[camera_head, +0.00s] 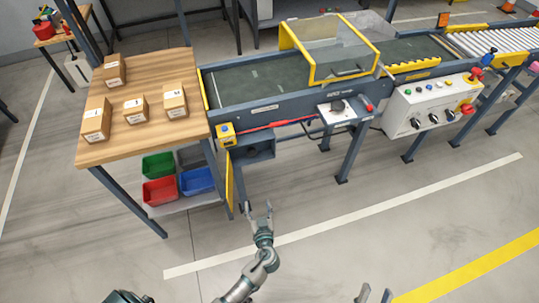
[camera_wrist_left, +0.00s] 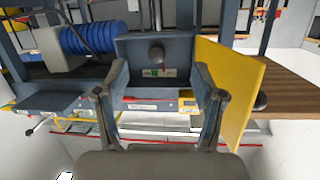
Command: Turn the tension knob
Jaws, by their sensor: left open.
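A dark round knob (camera_wrist_left: 156,53) sits in an open grey recessed box in the left wrist view. I take this as the tension knob. In the head view the box (camera_head: 262,148) is under the conveyor's near left end; its knob is too dark to make out clearly there. My left gripper (camera_head: 258,208) is open and empty, apart from the box and in front of it. In the wrist view its spread fingers (camera_wrist_left: 159,78) frame the knob without touching it. My right gripper (camera_head: 375,294) shows only its two separated fingertips at the bottom edge.
A yellow door (camera_head: 230,182) hangs open left of the box, close to my left gripper. A wooden table (camera_head: 150,70) with several cartons and bins below stands left. A control box (camera_head: 432,108) and conveyor legs are right. Floor in front is clear.

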